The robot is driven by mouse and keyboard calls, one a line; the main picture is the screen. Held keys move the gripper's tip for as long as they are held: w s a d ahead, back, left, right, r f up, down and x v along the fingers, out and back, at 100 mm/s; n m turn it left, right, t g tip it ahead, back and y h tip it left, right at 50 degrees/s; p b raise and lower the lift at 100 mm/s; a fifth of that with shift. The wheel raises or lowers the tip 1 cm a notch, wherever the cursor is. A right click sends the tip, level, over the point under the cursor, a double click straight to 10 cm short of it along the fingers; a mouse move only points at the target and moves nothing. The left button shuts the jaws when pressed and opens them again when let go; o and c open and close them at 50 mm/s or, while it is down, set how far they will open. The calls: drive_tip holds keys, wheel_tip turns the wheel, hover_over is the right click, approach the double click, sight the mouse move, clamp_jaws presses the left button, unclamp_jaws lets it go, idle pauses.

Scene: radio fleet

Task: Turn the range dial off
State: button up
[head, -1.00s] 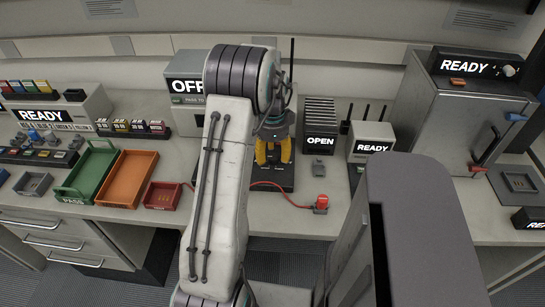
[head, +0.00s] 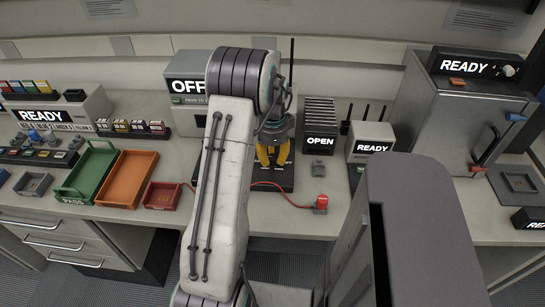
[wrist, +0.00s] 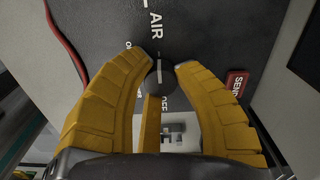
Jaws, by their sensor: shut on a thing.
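A dark round dial (wrist: 160,77) with a pale pointer line sits on a dark panel in the wrist view. The line points roughly up and down in the picture, toward the large AIR lettering. Small lettering beside the dial is only partly readable. My gripper (wrist: 162,68) has its yellow fingers shut on the dial, one on each side. In the head view my gripper (head: 273,153) is over the dark base (head: 284,183) in front of the OFF box (head: 186,88); the dial is hidden there by my gripper.
A red SEND button (wrist: 237,83) lies right of the fingers. A red cable (head: 290,199) runs to a small red plug (head: 321,203). The OPEN rack (head: 320,125) and READY box (head: 371,143) stand to the right. Green (head: 68,189) and orange (head: 108,193) trays are left.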

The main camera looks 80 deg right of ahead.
clamp_jaws()
